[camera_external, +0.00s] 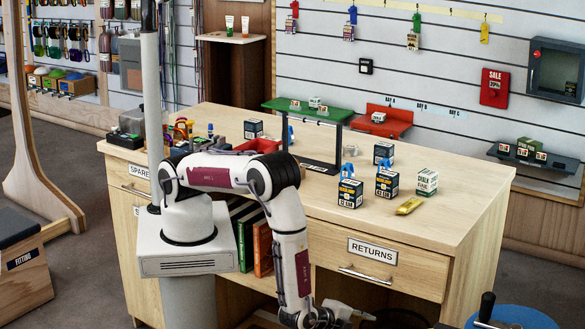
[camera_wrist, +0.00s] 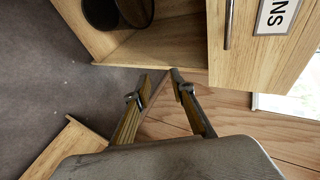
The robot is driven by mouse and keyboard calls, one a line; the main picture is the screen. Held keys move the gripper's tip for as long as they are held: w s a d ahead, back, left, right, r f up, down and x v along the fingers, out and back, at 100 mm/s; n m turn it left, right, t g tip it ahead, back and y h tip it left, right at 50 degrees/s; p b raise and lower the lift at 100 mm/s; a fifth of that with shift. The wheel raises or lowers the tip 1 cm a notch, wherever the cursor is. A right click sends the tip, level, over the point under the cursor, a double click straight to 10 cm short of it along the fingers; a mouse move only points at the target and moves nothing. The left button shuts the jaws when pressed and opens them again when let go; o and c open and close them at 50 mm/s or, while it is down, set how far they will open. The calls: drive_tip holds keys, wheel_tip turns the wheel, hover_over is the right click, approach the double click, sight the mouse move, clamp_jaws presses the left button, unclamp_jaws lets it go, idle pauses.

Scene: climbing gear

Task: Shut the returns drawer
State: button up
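The returns drawer (camera_external: 337,264) is a pale wooden front with a RETURNS label and a bar handle (camera_external: 365,275), at the right of the desk front. In the wrist view the drawer front (camera_wrist: 245,65) fills the upper right, with its handle (camera_wrist: 228,25) and part of the label. I cannot tell how far it stands out from the desk. My gripper (camera_external: 352,313) is low in front of the desk, below the drawer, partly cut off by the frame's bottom. In the wrist view my gripper (camera_wrist: 161,73) shows a narrow gap between its fingertips, with nothing held, left of and below the drawer front.
The wooden desk (camera_external: 460,205) carries boxes, a green stand (camera_external: 313,112) and a yellow item (camera_external: 409,206). An open shelf (camera_wrist: 165,48) with a dark round container (camera_wrist: 120,10) lies beside the drawer. A blue round top (camera_external: 512,317) stands at the lower right.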

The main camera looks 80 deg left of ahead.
sight(364, 277)
drive_tip(key=s+a+r+n+y, duration=0.1)
drive_tip(key=a+r+n+y, duration=0.1)
drive_tip(key=a+r+y, duration=0.3)
drive_tip(key=a+r, duration=0.3)
drive_tip(key=shift+s+r+n+t+y, duration=0.3)
drive_tip(key=shift+s+n+t, duration=0.05)
drive_tip(key=shift+n+t, duration=0.05)
drive_tip(key=shift+x, duration=3.9)
clamp_jaws()
